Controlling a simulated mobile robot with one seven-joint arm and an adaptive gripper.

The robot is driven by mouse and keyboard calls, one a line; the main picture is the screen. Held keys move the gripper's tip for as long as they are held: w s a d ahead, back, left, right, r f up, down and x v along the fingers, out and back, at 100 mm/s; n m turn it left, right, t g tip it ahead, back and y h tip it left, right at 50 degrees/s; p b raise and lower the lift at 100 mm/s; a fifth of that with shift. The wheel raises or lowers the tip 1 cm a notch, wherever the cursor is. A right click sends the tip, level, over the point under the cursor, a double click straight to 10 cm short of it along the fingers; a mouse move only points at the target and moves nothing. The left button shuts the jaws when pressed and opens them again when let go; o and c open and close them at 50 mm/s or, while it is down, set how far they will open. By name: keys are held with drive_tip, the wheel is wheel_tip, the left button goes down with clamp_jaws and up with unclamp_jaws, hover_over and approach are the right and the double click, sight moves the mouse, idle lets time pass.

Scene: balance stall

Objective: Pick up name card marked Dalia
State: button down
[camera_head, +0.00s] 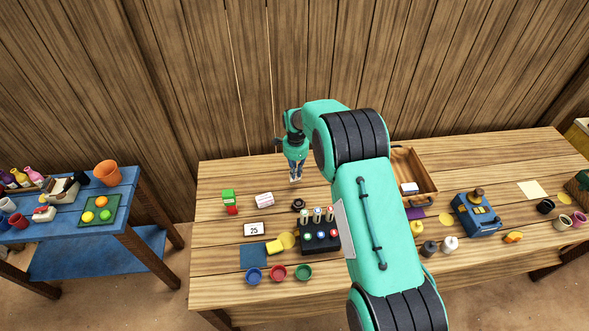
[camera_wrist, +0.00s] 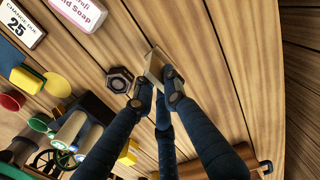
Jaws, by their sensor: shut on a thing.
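My gripper (camera_head: 295,172) is over the back of the wooden stall table (camera_head: 240,178), left of my own arm in the head view. In the wrist view my gripper (camera_wrist: 162,88) has its fingers shut on a small, cream-coloured, card-like piece (camera_wrist: 155,66). It shows edge-on and tilted between the fingertips, and no name on it can be read. In the head view only a pale spot shows at the fingertips. I cannot tell whether the piece touches the table.
A black hexagonal piece (camera_wrist: 119,80) lies just left of the fingertips. A soap box (camera_head: 264,199), a sign reading 25 (camera_head: 256,229) and a black rack (camera_head: 322,243) stand nearer the front. An open wooden box (camera_head: 428,180) is at right. The back left table is clear.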

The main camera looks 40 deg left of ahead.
drive_tip(key=s+d, duration=0.2)
drive_tip(key=d, duration=0.1)
drive_tip(key=s+d, duration=0.3)
drive_tip(key=s+d+r, duration=0.1)
drive_tip(key=s+d, duration=0.2)
drive_tip(key=shift+s+d, duration=0.1)
drive_tip(key=shift+s, duration=0.1)
drive_tip(key=shift+r+b, duration=0.1)
drive_tip(key=shift+b, duration=0.3)
idle(0.4)
